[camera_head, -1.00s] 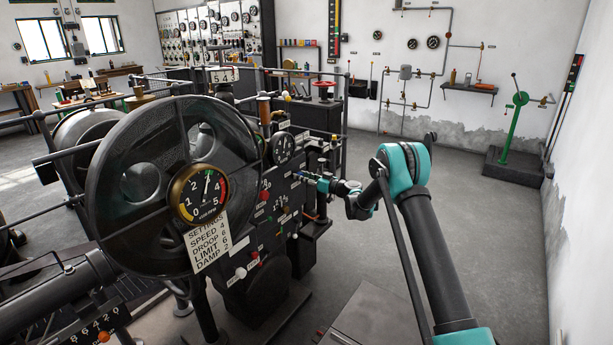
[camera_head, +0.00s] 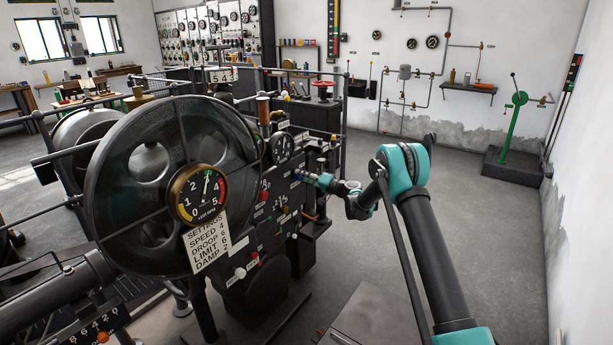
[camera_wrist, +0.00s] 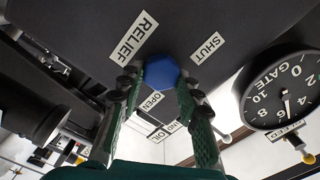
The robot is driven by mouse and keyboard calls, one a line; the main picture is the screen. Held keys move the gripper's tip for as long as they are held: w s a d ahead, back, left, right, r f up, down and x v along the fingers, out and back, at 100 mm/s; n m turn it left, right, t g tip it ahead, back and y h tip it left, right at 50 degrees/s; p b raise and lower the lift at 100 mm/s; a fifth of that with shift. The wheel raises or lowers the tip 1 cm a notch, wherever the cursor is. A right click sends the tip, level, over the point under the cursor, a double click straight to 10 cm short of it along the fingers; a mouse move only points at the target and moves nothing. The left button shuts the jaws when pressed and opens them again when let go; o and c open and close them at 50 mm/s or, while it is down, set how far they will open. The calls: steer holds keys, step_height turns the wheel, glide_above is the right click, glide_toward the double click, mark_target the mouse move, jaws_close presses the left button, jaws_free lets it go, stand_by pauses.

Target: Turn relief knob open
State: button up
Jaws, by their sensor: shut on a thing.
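The relief knob (camera_wrist: 161,72) is a blue faceted knob on a dark panel in the wrist view. A RELIEF label (camera_wrist: 134,38), a SHUT label (camera_wrist: 207,48) and an OPEN label (camera_wrist: 151,103) sit around it. My gripper (camera_wrist: 160,84) is shut on the knob, with one green finger on each side. In the head view my gripper (camera_head: 313,178) reaches the machine's panel from the right, and the fingers are too small there to make out. I cannot tell how far the knob is turned.
A round gate gauge (camera_wrist: 284,92) sits beside the knob, right in the wrist view. The large dark flywheel (camera_head: 172,185) with its round dial (camera_head: 198,194) and a settings card (camera_head: 207,240) fills the left of the head view. The floor right of my arm is clear.

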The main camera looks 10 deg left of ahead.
steer(key=m, duration=0.6)
steer(key=shift+s+a+f, duration=0.1)
steer(key=shift+a, duration=0.05)
steer(key=m, duration=0.5)
steer(key=shift+m, duration=0.4)
steer(key=o, duration=1.1)
steer(key=v, duration=1.2)
